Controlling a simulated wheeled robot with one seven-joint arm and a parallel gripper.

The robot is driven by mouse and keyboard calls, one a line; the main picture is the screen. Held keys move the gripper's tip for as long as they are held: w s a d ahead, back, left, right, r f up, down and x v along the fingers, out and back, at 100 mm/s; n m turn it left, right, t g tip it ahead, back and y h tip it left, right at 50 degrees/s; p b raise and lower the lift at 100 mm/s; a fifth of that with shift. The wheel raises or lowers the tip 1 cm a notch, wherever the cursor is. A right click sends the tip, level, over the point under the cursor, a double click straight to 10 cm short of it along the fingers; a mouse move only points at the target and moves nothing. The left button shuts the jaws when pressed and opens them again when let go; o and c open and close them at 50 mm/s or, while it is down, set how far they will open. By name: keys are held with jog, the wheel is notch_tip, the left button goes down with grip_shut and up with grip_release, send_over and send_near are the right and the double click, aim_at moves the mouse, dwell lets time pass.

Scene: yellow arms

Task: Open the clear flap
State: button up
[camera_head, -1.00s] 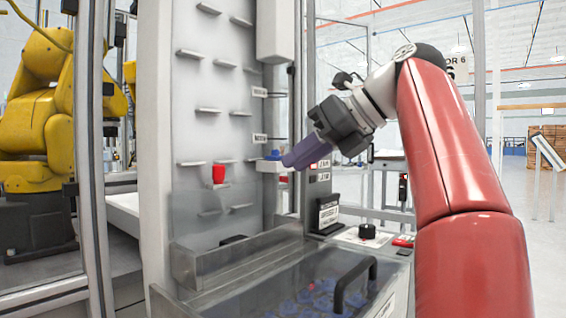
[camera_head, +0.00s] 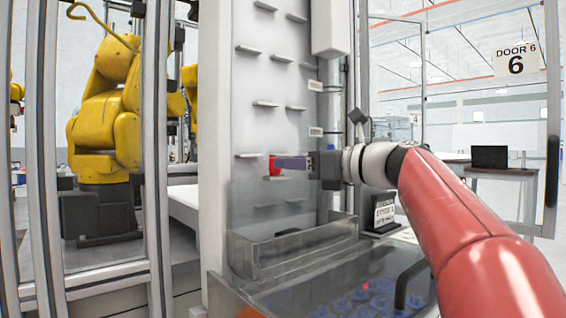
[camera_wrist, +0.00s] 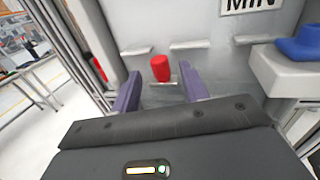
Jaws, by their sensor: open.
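A clear flap (camera_head: 335,277) covers a bin of blue round pieces (camera_head: 372,297) at the bottom of the head view. Its black handle (camera_head: 404,284) stands up at the right, partly hidden by my red arm. My gripper (camera_head: 280,163) is up in front of the pegged white panel, well above the flap, with its purple fingers pointing left. In the wrist view the two fingers (camera_wrist: 160,90) are spread apart with nothing held between them. A red piece (camera_wrist: 160,68) shows beyond the gap, and also at the fingertips in the head view (camera_head: 272,167); contact cannot be told.
The white panel (camera_head: 255,55) carries several small ledges. A clear upright guard stands in front of its lower part. A blue object sits on a light block (camera_wrist: 282,72) at the right of the wrist view. Yellow robot arms (camera_head: 105,120) stand behind posts at left.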

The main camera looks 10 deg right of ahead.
jog(key=shift+x, duration=1.55)
jog(key=shift+c, duration=0.5)
grip_shut()
